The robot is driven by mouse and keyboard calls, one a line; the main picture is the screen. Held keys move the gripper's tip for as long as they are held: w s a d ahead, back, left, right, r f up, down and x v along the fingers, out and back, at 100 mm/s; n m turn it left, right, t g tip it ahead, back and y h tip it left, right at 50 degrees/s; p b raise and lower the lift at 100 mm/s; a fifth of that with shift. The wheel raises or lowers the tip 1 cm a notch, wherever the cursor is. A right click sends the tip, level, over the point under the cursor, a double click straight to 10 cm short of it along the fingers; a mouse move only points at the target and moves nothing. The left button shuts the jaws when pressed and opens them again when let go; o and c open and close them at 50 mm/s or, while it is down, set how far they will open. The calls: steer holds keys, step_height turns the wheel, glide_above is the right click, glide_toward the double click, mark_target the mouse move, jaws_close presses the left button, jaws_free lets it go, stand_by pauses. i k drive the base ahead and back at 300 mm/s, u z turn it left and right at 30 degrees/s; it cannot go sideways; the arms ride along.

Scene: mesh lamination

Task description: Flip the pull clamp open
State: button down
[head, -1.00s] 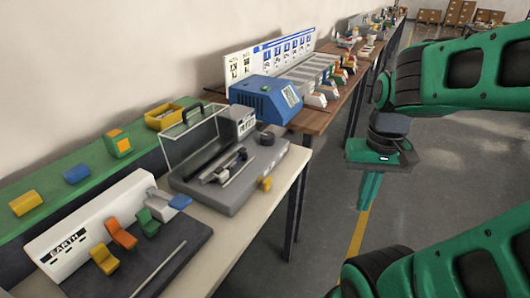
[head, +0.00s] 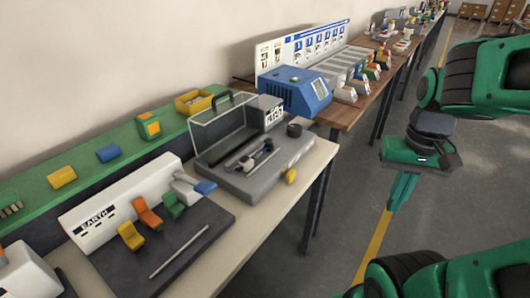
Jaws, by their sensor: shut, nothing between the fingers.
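A grey fixture (head: 236,179) with a clear-walled box stands on the pale bench. On its deck lie a black lever-like part (head: 262,154) and a light bar; this may be the pull clamp, but it is too small to tell its state. A blue-tipped lever (head: 205,187) stands out from the neighbouring white EARTH unit (head: 85,221). My gripper (head: 398,203) is green, shut and empty. It hangs pointing down over the floor, to the right of the bench and clear of it.
The EARTH unit has orange, yellow and green levers and a dark plate with a thin rod (head: 179,251). A blue machine (head: 293,91) stands on the wooden table behind. A green shelf (head: 30,190) runs along the wall. The floor aisle to the right is open.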

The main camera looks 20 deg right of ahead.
mark_target(290, 176)
steer(key=k, duration=1.3)
steer(key=z, duration=0.35)
steer(key=i, duration=1.6)
steer(key=u, duration=0.35)
